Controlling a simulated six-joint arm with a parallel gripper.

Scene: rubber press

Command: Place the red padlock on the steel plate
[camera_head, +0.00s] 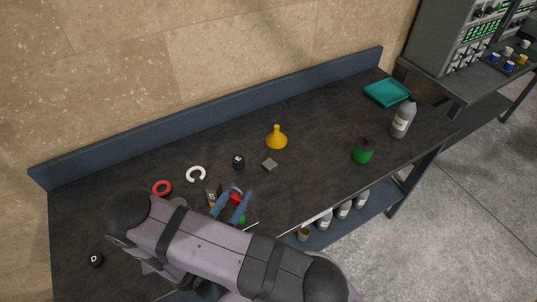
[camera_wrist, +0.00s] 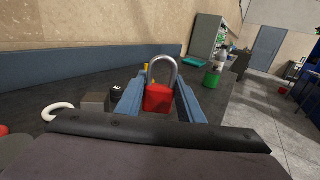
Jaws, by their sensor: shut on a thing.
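The red padlock (camera_wrist: 158,98) with a grey shackle is upright between the two blue fingers of my gripper (camera_wrist: 158,106) in the wrist view. My gripper is shut on its red body, shackle up. In the head view the padlock (camera_head: 236,197) shows as a small red patch between the fingers (camera_head: 233,204), over the front part of the bench. A small flat grey square (camera_head: 270,164) lies on the bench beyond the gripper. I cannot tell whether it is the steel plate. My arm hides part of the bench below the gripper.
Near the gripper are a white ring (camera_head: 196,174), a red ring (camera_head: 162,187), a black cube (camera_head: 239,161) and a yellow funnel (camera_head: 277,138). A green container (camera_head: 363,151), a grey bottle (camera_head: 402,119) and a teal tray (camera_head: 387,93) stand right. The centre-right bench is clear.

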